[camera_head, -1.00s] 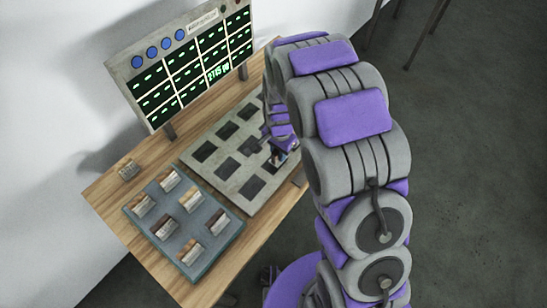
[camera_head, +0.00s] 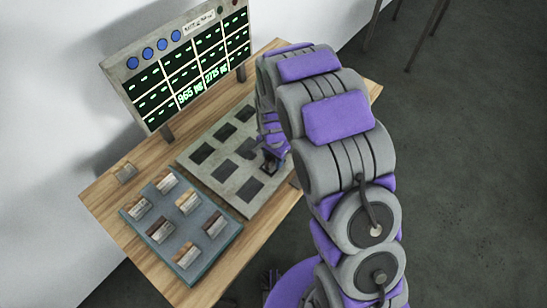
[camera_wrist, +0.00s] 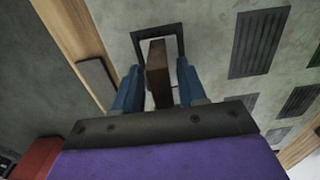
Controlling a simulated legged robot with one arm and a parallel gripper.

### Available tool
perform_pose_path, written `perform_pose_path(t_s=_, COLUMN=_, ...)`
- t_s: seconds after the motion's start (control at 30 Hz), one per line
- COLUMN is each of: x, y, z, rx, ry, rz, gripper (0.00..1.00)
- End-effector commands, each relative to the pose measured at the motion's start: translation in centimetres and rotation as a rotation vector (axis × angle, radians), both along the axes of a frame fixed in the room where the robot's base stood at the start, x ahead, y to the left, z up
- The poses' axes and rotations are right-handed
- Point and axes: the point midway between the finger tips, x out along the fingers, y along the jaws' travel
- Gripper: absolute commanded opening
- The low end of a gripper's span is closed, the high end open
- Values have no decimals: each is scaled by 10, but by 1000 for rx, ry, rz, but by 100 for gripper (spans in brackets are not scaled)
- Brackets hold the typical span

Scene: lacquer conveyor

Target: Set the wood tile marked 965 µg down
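My gripper (camera_head: 270,162) is low over the grey board with dark recesses (camera_head: 193,170). In the wrist view its two blue fingers (camera_wrist: 158,90) are apart, with a narrow brown wood tile (camera_wrist: 158,72) standing between them. Pale gaps show on both sides of the tile, so the fingers look clear of it. The tile stands at a dark-rimmed recess (camera_wrist: 137,38) of the board. Its marking cannot be read from here. In the head view the gripper mostly hides it. The display panel (camera_head: 122,72) shows 965 µg beside 2715 µg in its bottom row.
A blue-grey tray (camera_head: 208,266) with several wood tiles lies at the front left of the wooden table. Other board recesses (camera_head: 203,152) look empty. The panel stands behind the board.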

Motion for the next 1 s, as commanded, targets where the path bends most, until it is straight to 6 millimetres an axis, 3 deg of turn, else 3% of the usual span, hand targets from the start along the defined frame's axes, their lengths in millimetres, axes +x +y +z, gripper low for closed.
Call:
perform_pose_path(t_s=0.47, x=1, y=-1, z=9, rx=2, ry=-3, rz=1, gripper=47)
perform_pose_path(t_s=0.67, x=0, y=-1, z=37, rx=2, ry=-3, rz=1, gripper=47)
perform_pose_path(t_s=1.0, x=2, y=1, z=105, rx=1, ry=-6, rz=1, gripper=47)
